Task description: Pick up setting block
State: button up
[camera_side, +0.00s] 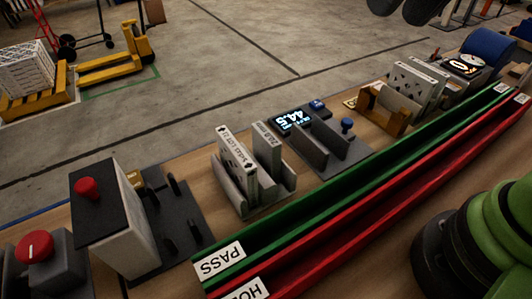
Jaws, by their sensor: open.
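A grey block (267,146) with "74.0" printed on its top edge stands upright in a slotted grey holder (252,207); I take it to be the setting block. A white boxed filter (236,160) with dark print stands upright on its left in the same holder, leaning slightly. The lower part of the block is hidden by the holder and the filter. My gripper does not show clearly; only green and black parts of my arm are at the lower right, apart from the block.
A gauge with a lit display (293,119) and two dark plates stands right of the holder. A green PASS channel (330,190) and red channel (360,211) run along the front. A red-button box (105,215) stands left. More filters (415,82) stand in a wooden rack (383,110).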

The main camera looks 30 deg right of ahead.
jog(key=w+a+f+n+g, duration=0.1)
jog(key=w+a+f+g, duration=0.15)
jog(key=w, duration=0.25)
jog(key=n+g+h, duration=0.2)
send_near(266, 146)
jog(key=shift+w+d+f, duration=0.3)
jog(key=shift+w+f, duration=0.1)
jog(key=shift+f, duration=0.05)
jog(key=shift+w+d+f, duration=0.25)
jog(key=shift+w+f, duration=0.15)
jog(key=shift+f, duration=0.1)
notch_tip(266, 146, down, 4)
jog(key=shift+f, duration=0.25)
jog(key=shift+s+f, duration=0.15)
jog(key=shift+f, duration=2.65)
jog(key=shift+c, duration=0.5)
grip_shut()
